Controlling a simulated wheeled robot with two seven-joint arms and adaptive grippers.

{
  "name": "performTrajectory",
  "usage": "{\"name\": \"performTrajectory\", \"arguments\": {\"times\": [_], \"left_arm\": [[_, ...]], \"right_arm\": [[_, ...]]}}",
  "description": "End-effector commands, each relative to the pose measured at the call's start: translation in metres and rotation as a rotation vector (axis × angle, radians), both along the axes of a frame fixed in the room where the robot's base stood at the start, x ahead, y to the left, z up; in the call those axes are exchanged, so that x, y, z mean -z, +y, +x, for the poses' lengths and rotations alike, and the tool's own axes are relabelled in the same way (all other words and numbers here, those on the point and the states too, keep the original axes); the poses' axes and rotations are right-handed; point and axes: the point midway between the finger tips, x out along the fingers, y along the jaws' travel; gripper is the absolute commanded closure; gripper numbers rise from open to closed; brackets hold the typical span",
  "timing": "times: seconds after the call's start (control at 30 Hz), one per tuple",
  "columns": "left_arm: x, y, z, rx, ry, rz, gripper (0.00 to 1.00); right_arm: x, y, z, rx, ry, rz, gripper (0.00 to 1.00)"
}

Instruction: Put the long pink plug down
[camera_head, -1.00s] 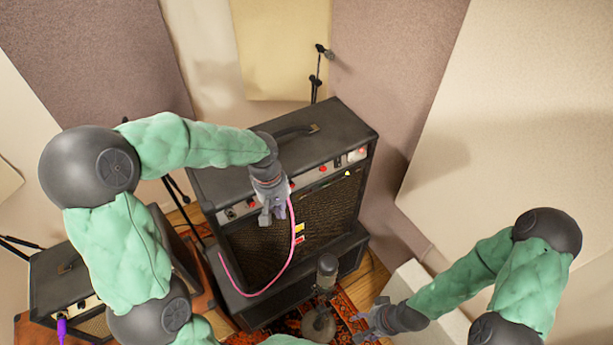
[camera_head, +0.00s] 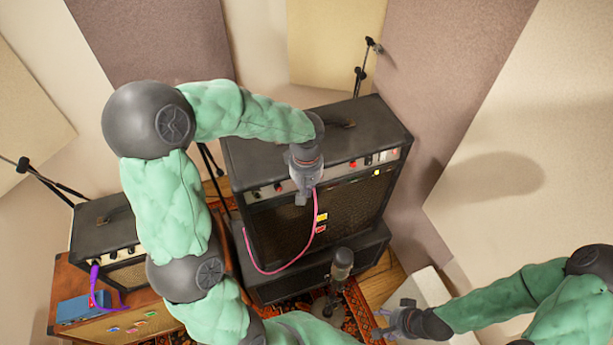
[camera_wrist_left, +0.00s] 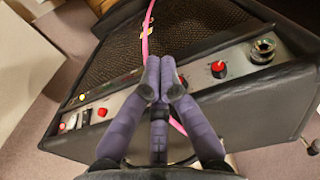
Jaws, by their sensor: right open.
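My left gripper (camera_head: 302,197) is at the front of the big black amp (camera_head: 345,210), just below its control panel. In the left wrist view its purple fingers (camera_wrist_left: 160,80) are closed together on the long pink plug, mostly hidden by them; a bit of pink (camera_wrist_left: 178,126) shows between the fingers and the palm. The pink cable (camera_head: 268,272) hangs from the gripper in a loop across the speaker grille, and runs up past the fingertips in the left wrist view (camera_wrist_left: 146,35). My right gripper (camera_head: 395,322) is open and empty at the lower right.
A microphone (camera_head: 342,264) stands low before the amp. A smaller amp (camera_head: 105,235) with a purple plug (camera_head: 95,270) sits on a wooden cabinet (camera_head: 140,325) beside a blue box (camera_head: 82,308). A pale block (camera_head: 428,288) is at the right.

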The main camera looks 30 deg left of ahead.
Motion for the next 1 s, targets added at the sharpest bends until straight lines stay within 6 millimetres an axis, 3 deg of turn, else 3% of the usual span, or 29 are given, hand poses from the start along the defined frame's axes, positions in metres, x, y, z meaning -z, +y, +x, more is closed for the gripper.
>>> {"name": "performTrajectory", "arguments": {"times": [0.37,0.8,1.0], "left_arm": [[0.002,0.028,0.024,0.000,-0.001,-0.001,1.00],[0.003,0.031,0.027,0.000,-0.001,0.000,1.00],[0.005,0.043,0.037,-0.003,-0.003,0.000,1.00]], "right_arm": [[-0.016,0.000,0.000,0.000,0.000,0.000,0.42],[-0.016,0.000,0.000,0.000,0.000,0.000,0.42],[-0.008,0.000,0.000,0.000,0.000,0.000,0.42]]}}
